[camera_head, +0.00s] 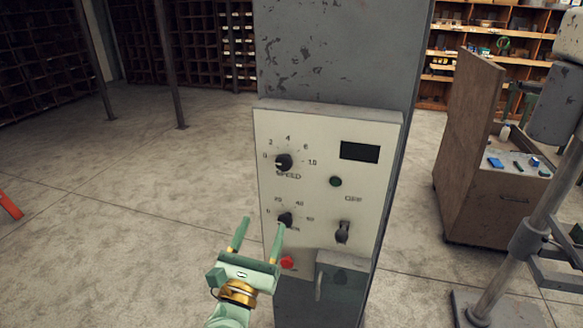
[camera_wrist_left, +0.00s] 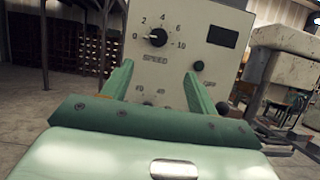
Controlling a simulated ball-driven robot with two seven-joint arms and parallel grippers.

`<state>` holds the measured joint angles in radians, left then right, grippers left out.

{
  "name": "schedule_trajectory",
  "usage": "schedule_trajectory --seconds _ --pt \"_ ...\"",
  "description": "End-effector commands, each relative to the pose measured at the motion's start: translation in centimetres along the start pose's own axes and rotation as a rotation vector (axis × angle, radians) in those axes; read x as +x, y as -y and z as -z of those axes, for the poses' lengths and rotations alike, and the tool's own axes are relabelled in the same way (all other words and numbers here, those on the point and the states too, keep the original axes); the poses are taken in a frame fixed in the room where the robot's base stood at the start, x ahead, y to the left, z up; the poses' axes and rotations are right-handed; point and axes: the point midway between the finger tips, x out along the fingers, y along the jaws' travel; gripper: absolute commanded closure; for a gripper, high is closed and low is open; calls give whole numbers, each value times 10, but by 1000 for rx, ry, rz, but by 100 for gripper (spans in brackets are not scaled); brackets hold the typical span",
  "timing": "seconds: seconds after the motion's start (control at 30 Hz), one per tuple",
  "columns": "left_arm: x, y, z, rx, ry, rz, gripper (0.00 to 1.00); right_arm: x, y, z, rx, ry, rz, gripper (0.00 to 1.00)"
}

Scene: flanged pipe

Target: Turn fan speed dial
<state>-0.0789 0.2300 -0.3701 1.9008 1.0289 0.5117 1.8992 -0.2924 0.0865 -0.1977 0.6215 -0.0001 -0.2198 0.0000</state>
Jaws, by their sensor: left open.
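A cream control panel (camera_head: 357,206) is fixed to a grey, chipped column. Its upper left dial (camera_head: 284,162) is black, with SPEED printed under it and numbers around it. The same dial shows in the left wrist view (camera_wrist_left: 157,38), above and between my fingers. A second black dial (camera_head: 285,219) sits below it, its label partly unreadable. My left gripper (camera_head: 262,238) is open and empty, in front of the panel's lower left. Its right fingertip overlaps the area just beside the lower dial in the head view; I cannot tell whether it touches. My right gripper is not in view.
The panel also has a dark display (camera_head: 360,152), a green button (camera_head: 335,182), a black switch (camera_head: 342,231) and a red part (camera_head: 287,262). A grey box (camera_head: 343,267) juts out below. A wooden cabinet (camera_head: 468,150) and a metal stand (camera_head: 528,235) are at right.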

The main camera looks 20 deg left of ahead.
Motion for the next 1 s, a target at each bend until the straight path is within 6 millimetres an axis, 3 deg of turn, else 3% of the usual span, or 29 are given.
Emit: schedule_trajectory --seconds 0.23,0.5,0.7,1.0 --pt "28 0 -3 -36 3 -1 41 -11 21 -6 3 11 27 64" --pt "97 0 -3 -31 3 0 41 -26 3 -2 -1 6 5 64" --pt "139 0 -2 -29 0 2 41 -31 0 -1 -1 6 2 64" --pt "163 1 0 -30 0 2 41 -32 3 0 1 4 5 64"
